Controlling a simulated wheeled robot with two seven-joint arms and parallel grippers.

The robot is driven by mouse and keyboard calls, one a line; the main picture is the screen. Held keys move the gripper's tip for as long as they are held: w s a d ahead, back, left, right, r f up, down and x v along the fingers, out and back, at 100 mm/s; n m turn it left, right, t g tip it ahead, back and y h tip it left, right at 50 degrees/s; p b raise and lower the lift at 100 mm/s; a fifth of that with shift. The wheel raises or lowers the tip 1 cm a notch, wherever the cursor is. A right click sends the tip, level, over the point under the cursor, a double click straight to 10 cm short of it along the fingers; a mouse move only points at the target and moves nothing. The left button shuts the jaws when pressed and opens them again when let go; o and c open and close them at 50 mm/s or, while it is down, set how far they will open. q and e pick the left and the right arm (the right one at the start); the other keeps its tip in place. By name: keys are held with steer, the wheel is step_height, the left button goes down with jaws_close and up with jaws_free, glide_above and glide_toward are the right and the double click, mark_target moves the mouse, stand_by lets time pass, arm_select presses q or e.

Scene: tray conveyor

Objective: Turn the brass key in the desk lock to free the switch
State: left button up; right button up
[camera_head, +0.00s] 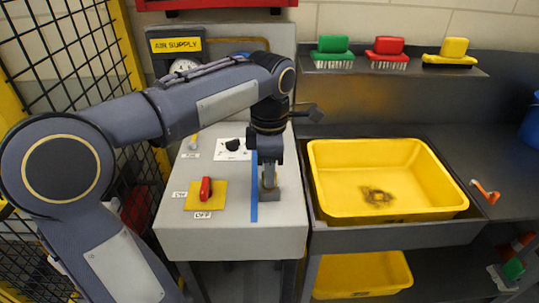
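A red switch (206,188) sits on a yellow plate (190,203) on the grey desk (225,238), with an OFF label below it. My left gripper (269,188) points down at the desk's right side, beside a blue strip (254,205). Its fingertips are at or just above a small grey patch on the desk top. I cannot tell whether it holds anything. I cannot make out the brass key or the lock; the gripper may hide them. My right gripper is not in view.
A white plate with a black knob (233,145) lies behind the switch. A yellow tray (330,208) sits right of the desk. Brushes (386,47) stand on a shelf above it. A black mesh fence (50,65) is at the left. The desk's front is clear.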

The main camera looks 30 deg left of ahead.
arm_select(q)
steer(key=shift+f, duration=0.75)
